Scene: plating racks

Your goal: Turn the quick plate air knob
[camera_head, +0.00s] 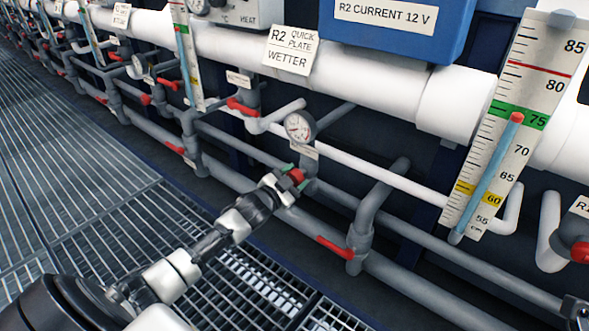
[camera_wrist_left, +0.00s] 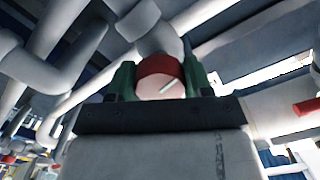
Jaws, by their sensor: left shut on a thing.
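A round red knob (camera_head: 297,175) sits on the pipework below a small round gauge (camera_head: 299,126). My left gripper (camera_head: 290,176) reaches it from the lower left and is shut on it. In the left wrist view the red knob (camera_wrist_left: 161,77) sits between the two green fingers, with a pale line mark on its face. The fingers touch its sides. A small label under the gauge is too small to read.
Red lever handles (camera_head: 335,248) stick out from the grey pipes nearby. A tall scale (camera_head: 508,120) stands at the right. Metal grating (camera_head: 90,215) covers the floor at the left.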

